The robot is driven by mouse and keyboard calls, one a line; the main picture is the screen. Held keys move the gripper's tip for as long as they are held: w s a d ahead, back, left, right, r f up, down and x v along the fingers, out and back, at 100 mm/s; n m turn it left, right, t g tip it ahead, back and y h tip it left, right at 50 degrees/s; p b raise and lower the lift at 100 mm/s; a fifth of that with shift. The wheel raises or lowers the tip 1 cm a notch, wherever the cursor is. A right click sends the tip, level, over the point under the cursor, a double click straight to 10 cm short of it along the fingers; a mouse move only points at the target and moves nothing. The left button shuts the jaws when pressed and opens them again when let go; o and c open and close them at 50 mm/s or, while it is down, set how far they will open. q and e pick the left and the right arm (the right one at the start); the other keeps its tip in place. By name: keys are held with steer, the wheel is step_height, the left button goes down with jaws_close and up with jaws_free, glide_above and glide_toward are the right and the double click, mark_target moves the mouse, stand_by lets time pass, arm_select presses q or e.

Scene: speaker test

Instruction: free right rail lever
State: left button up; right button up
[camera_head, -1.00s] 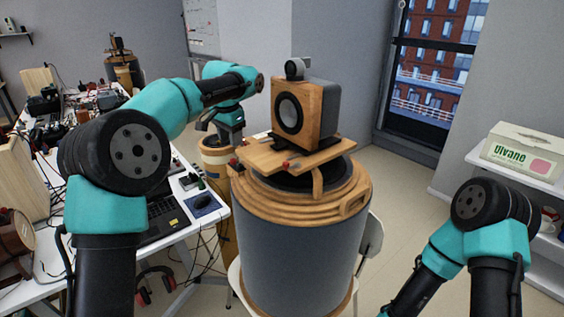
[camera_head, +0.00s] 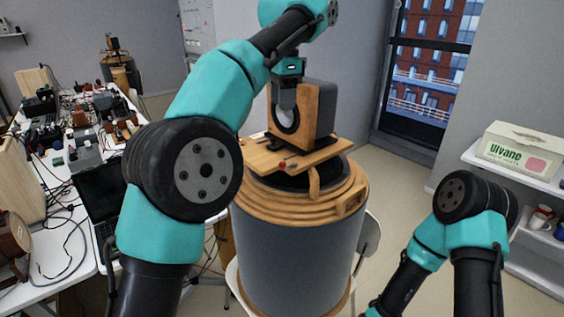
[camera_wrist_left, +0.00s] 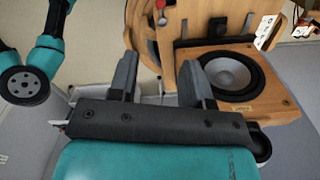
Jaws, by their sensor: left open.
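The wooden speaker (camera_head: 318,106) stands on a wooden platform (camera_head: 317,154) on top of the large grey drum (camera_head: 298,235). A small red-tipped lever (camera_head: 283,163) shows at the platform's front edge. In the left wrist view a red-knobbed metal lever (camera_wrist_left: 161,17) lies beyond my fingers, near the wood; I cannot tell which rail it belongs to. My left gripper (camera_head: 287,118) is in front of the speaker face, pointing down, partly hiding the driver. In the left wrist view its fingers (camera_wrist_left: 160,68) are apart with nothing held between them. My right gripper is out of view.
A cluttered workbench (camera_head: 45,262) with a laptop (camera_head: 98,190) stands on the left. A white shelf (camera_head: 525,186) with a box (camera_head: 523,150) is at the right. My right arm is bent at the lower right. Floor shows between drum and shelf.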

mark_target(282, 162)
arm_select(q)
step_height(282, 162, down, 17)
steer(key=shift+f, duration=0.15)
stand_by(0.8)
steer(key=shift+c, duration=0.2)
jaws_close()
